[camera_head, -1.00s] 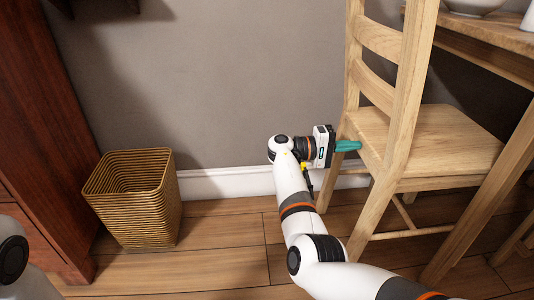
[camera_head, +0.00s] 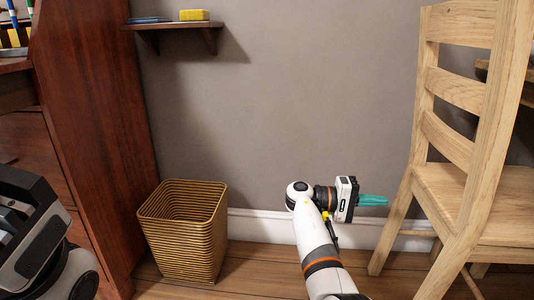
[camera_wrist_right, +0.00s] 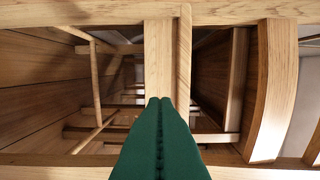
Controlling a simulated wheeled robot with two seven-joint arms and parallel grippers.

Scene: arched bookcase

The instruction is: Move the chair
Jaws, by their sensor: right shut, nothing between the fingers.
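The light wooden chair (camera_head: 482,199) stands at the right side of the head view, with its slatted back towards me and part of it cut off by the frame edge. My right gripper (camera_head: 386,200) is just left of the chair's rear leg, level with the area below the seat. Its teal fingers are shut and empty, pointing right at the chair. In the right wrist view the shut fingers (camera_wrist_right: 160,100) point at wooden bars of the chair (camera_wrist_right: 158,55). Whether they touch the wood I cannot tell. Only part of my left arm shows at lower left; its fingers are out of sight.
A woven basket (camera_head: 185,245) stands on the floor by a dark red wooden bookcase (camera_head: 95,130). A small wall shelf (camera_head: 175,28) holds a yellow item (camera_head: 194,15). A table edge shows behind the chair. The wall has a white baseboard (camera_head: 265,225).

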